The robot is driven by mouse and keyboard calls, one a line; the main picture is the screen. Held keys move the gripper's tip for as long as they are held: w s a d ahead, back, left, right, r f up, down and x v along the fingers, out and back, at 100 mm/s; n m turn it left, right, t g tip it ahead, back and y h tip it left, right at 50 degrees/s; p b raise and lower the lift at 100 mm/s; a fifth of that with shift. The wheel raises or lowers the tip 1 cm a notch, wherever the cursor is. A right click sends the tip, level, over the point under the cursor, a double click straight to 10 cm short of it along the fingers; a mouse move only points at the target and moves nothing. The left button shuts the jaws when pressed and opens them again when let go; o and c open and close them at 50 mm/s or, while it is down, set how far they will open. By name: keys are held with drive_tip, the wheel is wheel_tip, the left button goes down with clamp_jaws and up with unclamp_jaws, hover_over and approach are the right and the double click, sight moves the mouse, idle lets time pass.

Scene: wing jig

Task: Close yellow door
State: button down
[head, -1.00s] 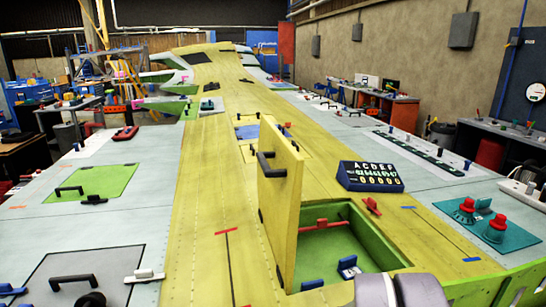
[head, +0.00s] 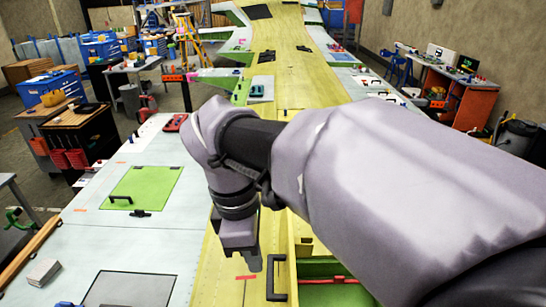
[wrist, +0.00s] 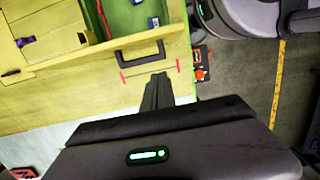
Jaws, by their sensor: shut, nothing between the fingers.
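The yellow door (head: 292,262) stands open and upright at the left edge of the green recess (head: 345,292). Its black handle (head: 275,279) faces left. In the wrist view the door (wrist: 75,66) is seen nearly edge-on, with its handle (wrist: 140,52) just beyond my gripper (wrist: 158,80). The fingers are shut and empty, and look apart from the handle. In the head view my gripper (head: 252,265) points down, just left of the door and close to the handle. My arm hides much of the recess and the door's surroundings.
A green panel (head: 143,190) with a black handle and a grey panel (head: 130,289) lie on the wing skin to the left. A red bar (head: 328,281) crosses the recess. The yellow skin left of the door looks mostly clear.

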drive_tip(key=d+f, duration=0.4)
drive_tip(key=f, duration=0.1)
drive_tip(key=shift+w+d, duration=0.15)
drive_tip(key=shift+d, duration=0.25)
